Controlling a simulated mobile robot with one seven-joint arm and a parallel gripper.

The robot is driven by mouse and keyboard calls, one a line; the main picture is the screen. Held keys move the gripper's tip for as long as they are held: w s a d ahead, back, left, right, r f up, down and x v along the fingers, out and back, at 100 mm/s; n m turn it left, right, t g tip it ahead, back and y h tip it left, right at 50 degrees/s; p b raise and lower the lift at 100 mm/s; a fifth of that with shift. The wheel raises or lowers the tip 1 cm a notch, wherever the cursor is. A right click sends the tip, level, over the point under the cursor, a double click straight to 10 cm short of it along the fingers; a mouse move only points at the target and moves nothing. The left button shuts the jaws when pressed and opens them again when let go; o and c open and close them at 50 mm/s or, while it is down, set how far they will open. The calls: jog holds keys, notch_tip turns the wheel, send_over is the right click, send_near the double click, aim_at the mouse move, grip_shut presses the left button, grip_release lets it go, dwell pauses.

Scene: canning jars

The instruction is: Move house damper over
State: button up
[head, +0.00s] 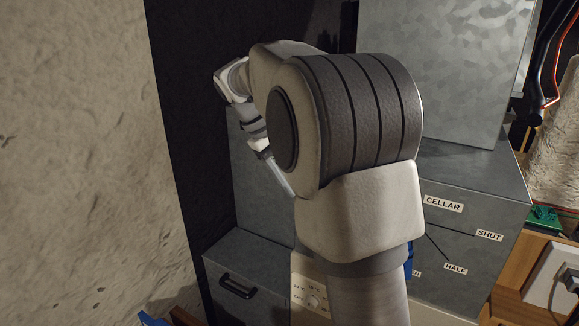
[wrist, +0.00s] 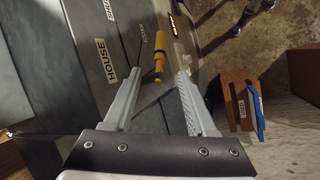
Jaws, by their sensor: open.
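In the wrist view a yellow handle (wrist: 159,45) on a thin dark rod shows on a grey metal face, near a HOUSE label (wrist: 107,62). My gripper (wrist: 160,73) is open, and its two fingers are apart with the handle just beyond and between the tips in the picture. I cannot tell whether either finger touches it. In the head view my arm hides the yellow handle and most of my gripper; one finger (head: 281,178) shows at the left of the arm.
The grey metal duct box (head: 470,190) carries CELLAR (head: 443,204), SHUT (head: 489,235) and HALF (head: 455,268) labels. A blue piece (head: 408,263) shows partly behind my arm. A rough pale wall (head: 75,150) stands at left.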

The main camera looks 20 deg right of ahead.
jog(key=shift+v, duration=1.55)
jog(key=shift+s, duration=0.1)
jog(key=s+a+f+m+t+y, duration=0.1)
jog(key=s+a+f+t+y, duration=0.1)
jog(key=s, duration=0.5)
jog(key=s+a+f+t+y, duration=0.1)
jog(key=s+a+f+t, duration=0.1)
jog(key=s, duration=0.6)
jog(key=s+a+f+m+t+y, duration=0.1)
jog(key=s+a+f+t+y, duration=0.1)
jog(key=s, duration=0.6)
jog(key=shift+s+a+f+m+t+y+b, duration=0.3)
jog(key=shift+a+f+t, duration=0.4)
jog(key=shift+a, duration=0.45)
